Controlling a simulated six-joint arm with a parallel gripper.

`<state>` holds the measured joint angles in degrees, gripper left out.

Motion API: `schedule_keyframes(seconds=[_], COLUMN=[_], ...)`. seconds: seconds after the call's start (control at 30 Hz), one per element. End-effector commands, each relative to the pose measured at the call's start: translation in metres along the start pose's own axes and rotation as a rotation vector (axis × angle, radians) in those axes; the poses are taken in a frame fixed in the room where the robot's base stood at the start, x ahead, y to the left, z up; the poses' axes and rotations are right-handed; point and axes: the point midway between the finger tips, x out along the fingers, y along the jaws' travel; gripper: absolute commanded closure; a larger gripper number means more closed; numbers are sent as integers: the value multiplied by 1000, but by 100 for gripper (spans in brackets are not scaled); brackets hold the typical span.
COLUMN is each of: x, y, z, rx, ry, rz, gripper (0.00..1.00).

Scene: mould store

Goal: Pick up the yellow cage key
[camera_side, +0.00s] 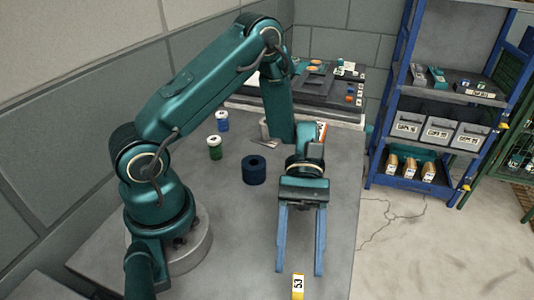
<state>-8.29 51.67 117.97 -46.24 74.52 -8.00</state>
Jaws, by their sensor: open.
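My gripper (300,270) is open and empty, its two long blue fingers spread apart and pointing toward the front edge of the grey table. A small yellow and white piece marked "53" (298,286) shows just beyond the fingertips, between their lines. It may be the tag of the yellow cage key, but I cannot tell, and no key shape is clear. Whether it lies on the table or is raised is also unclear.
A dark blue ring-shaped block (254,170) stands left of my gripper, with a green-and-white jar (214,147) and a blue-and-white jar (221,120) behind. A blue shelf rack (394,105) with grey bins stands at right, beside a green mesh cage (497,155).

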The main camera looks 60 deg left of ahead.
Motion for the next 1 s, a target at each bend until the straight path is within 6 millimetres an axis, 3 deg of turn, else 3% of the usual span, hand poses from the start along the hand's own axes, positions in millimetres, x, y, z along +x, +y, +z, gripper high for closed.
schedule_keyframes(seconds=[0.33, 0.7, 0.73, 0.8, 0.87, 1.0], x=[41, 48, 48, 48, 48, 48], y=[-1, 0, 0, 0, 0, 0], z=[1, 0, 0, 0, 0, 0], rx=[0, -1, -1, -1, -1, 0], ry=[-3, 1, 0, 0, 0, 0], rz=[-5, -1, -1, -1, -1, -1], gripper=[45, 45, 53, 79, 100, 100])
